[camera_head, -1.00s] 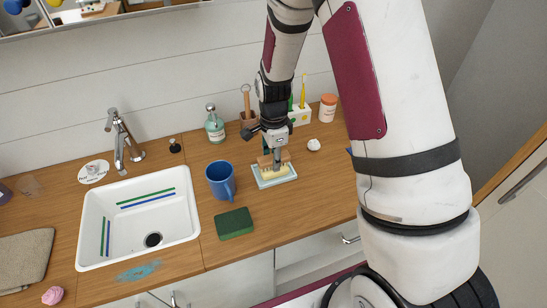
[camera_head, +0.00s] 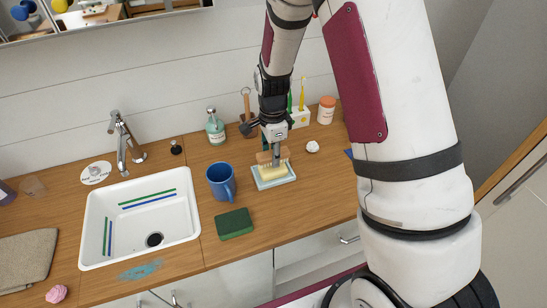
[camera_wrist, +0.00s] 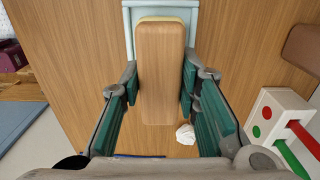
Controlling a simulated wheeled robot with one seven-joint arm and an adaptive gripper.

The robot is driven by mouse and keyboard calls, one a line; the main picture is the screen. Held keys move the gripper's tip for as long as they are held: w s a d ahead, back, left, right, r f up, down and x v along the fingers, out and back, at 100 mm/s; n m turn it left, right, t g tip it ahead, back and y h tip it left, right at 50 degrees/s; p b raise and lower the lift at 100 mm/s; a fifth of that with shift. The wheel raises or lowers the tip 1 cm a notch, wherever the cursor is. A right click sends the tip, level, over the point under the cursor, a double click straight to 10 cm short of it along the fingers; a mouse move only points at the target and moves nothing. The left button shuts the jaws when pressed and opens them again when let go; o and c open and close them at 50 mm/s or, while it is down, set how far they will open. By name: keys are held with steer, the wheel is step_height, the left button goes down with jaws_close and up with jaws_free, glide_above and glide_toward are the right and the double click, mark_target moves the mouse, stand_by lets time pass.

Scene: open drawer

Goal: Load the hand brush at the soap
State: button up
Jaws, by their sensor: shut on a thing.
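The hand brush (camera_head: 266,157) has a wooden back. My gripper (camera_head: 276,152) is shut on it, with a green-lined finger on each long side of the wooden back (camera_wrist: 160,70) in the wrist view. The brush is over the pale yellow soap (camera_head: 272,172), which lies in a light blue dish (camera_head: 291,178). In the wrist view the dish (camera_wrist: 129,28) shows beyond and beside the brush, with a thin yellow edge of soap (camera_wrist: 160,18) at its far end. The bristles are hidden, so I cannot tell whether they touch the soap.
A blue mug (camera_head: 220,182) and a green sponge (camera_head: 234,223) stand left of the dish. A toothbrush holder (camera_head: 300,118), an orange-white jar (camera_head: 326,110) and a white crumpled lump (camera_head: 312,147) are behind and right. The white sink (camera_head: 100,258) is farther left.

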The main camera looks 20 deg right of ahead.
steer(key=shift+r+p, duration=0.7)
steer(key=shift+r, duration=1.5)
steer(key=n, duration=0.2)
steer(key=w+n, duration=0.1)
steer(key=n, duration=0.1)
steer(key=shift+n, duration=0.4)
steer(key=w+n, duration=0.1)
steer(key=n, duration=0.3)
steer(key=w+n, duration=0.1)
steer(key=n, duration=0.8)
steer(key=shift+w+r, duration=0.15)
steer(key=shift+w, duration=0.25)
